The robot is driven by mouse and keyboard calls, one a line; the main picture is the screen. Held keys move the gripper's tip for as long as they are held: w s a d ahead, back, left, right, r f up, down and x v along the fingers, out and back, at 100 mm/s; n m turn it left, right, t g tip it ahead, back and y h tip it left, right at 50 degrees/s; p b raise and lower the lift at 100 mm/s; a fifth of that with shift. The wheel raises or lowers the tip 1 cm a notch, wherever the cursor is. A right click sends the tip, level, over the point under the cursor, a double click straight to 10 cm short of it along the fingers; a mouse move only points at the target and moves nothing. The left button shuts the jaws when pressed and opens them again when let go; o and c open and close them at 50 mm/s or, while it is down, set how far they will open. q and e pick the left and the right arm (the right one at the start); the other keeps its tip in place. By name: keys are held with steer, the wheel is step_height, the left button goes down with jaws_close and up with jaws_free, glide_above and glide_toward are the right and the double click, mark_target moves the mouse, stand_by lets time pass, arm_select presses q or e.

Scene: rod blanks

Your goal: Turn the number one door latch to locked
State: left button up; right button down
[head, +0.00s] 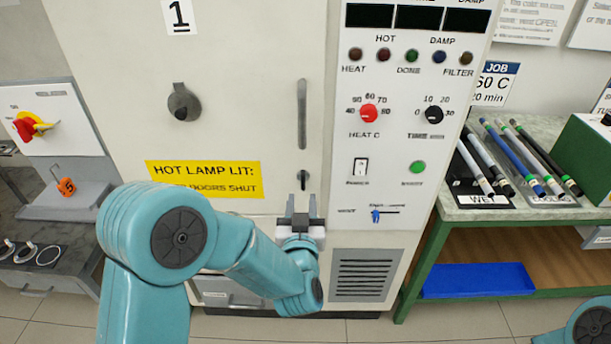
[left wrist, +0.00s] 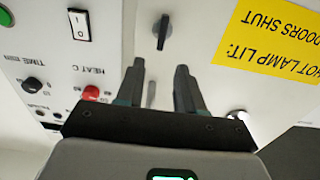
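The number one door (head: 240,50) is the large pale cabinet door with a "1" label. Its latch is a small dark turn piece (head: 303,179) below the long door handle (head: 302,115), and its lever looks about upright. The latch also shows in the left wrist view (left wrist: 163,32), just beyond the fingertips. My left gripper (head: 303,203) is open and empty, just below the latch in the head view. In the left wrist view its fingers (left wrist: 160,68) stand apart, one on each side of the latch's line, without visibly touching it. My right gripper is out of view.
A yellow sign (head: 205,178) is on the door, with a grey round knob (head: 183,103) above it. The control panel with a red dial (head: 368,113), a rocker switch (head: 360,167) and a blue slider (head: 376,215) is right of the latch. A green-framed bench (head: 540,213) stands further right.

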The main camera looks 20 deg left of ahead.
mark_target(303, 177)
arm_select(q)
steer(key=p+x, duration=0.1)
steer(key=x, duration=0.7)
steer(key=shift+w, duration=0.25)
steer(key=shift+a, duration=0.2)
steer(key=shift+d, duration=0.1)
steer(key=shift+c, duration=1)
jaws_close()
